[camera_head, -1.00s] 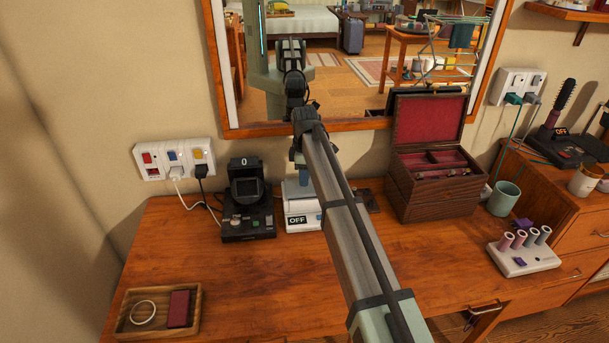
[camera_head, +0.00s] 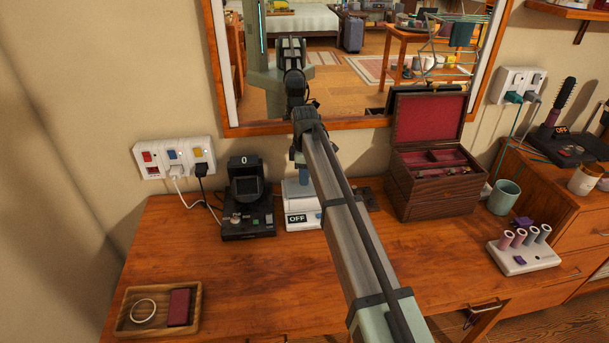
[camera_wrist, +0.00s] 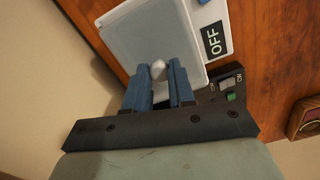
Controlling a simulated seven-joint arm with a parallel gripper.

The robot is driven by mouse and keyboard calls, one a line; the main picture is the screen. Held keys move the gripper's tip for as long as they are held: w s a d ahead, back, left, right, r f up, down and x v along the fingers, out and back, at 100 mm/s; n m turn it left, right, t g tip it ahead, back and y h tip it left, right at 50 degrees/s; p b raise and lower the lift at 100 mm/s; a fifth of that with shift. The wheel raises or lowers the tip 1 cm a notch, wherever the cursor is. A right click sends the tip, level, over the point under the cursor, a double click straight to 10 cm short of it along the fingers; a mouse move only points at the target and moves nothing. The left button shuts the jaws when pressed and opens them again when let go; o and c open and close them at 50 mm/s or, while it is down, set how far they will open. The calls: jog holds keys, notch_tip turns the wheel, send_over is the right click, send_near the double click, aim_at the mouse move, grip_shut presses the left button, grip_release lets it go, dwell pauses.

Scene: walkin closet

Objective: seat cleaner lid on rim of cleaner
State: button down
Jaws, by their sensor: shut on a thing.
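The cleaner (camera_head: 303,217) is a small white box with an OFF label, standing on the wooden table near the wall. Its label side also shows in the wrist view (camera_wrist: 217,38). The cleaner lid (camera_wrist: 140,40) is a flat, light grey square with a small pale knob, over the top of the cleaner. My gripper (camera_wrist: 160,75) has blue fingers shut on the lid's knob. In the head view my arm hides part of the cleaner and the lid. I cannot tell whether the lid touches the rim all round.
A black device (camera_head: 248,215) with buttons stands close left of the cleaner. An open wooden jewellery box (camera_head: 437,198) is to the right. A wooden tray (camera_head: 128,322) lies front left, and a white roller stand (camera_head: 525,260) front right. The table's front middle is clear.

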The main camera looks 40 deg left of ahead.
jog(key=shift+f, duration=0.15)
jog(key=c, duration=0.9)
grip_release()
jog(key=shift+o, duration=0.2)
notch_tip(320, 180, up, 14)
jog(key=shift+s+a+f, duration=0.1)
jog(key=shift+f, duration=0.05)
